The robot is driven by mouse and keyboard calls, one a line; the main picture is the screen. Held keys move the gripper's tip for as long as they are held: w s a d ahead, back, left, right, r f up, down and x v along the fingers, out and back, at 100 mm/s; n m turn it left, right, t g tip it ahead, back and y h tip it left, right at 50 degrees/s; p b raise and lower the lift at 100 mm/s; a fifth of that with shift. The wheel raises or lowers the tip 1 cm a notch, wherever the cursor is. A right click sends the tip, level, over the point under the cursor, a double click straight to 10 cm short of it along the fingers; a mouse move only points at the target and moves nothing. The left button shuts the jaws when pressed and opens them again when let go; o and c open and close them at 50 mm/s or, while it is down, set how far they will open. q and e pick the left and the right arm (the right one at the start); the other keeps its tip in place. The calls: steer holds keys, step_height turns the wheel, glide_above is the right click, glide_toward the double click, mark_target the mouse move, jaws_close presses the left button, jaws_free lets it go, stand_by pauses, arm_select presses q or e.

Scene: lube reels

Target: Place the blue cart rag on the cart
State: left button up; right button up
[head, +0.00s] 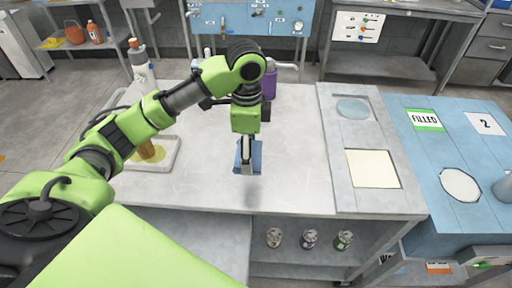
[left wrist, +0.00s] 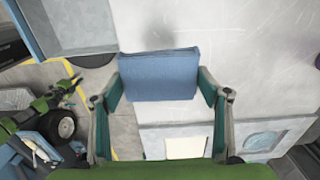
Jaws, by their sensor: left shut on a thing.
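The blue rag (head: 256,158) is a folded cloth held above the grey worktop (head: 205,180), with a soft shadow below it. My left gripper (head: 247,165) points down and is shut on the rag. In the left wrist view the rag (left wrist: 160,76) spans the space between the two fingertips of my left gripper (left wrist: 158,88). A blue-topped unit (head: 440,150) at the right, with a "FILLED" label and a "2" label, may be the cart; I cannot tell for sure. My right gripper is not in view.
A grey panel (head: 335,150) with a round pale blue mark and a cream square lies at the worktop's right end. A tray (head: 165,163) with a bottle is at the left, partly behind my arm. A purple container (head: 270,82) stands behind. Several cans (head: 309,238) sit on the lower shelf.

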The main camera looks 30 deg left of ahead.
mark_target(261, 147)
arm_select(q)
steer(key=w+f, duration=0.2)
steer(key=w+f+p, duration=0.1)
steer(key=w+f, duration=0.1)
steer(key=w, duration=0.1)
steer(key=w+f, duration=0.2)
steer(key=shift+w+a, duration=0.25)
steer(key=shift+w+a+f+p, duration=0.1)
steer(key=shift+w+f+p, duration=0.25)
steer(key=shift+w+f, duration=0.25)
steer(key=shift+s+f, duration=0.1)
steer(key=shift+f, duration=1.55)
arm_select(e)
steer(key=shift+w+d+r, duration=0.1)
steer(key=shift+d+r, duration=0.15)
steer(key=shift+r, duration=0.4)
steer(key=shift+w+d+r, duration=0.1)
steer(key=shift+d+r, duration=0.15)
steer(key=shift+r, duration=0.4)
arm_select(q)
steer(key=shift+f, duration=0.15)
steer(key=o, duration=1.1)
steer(key=shift+c, duration=0.2)
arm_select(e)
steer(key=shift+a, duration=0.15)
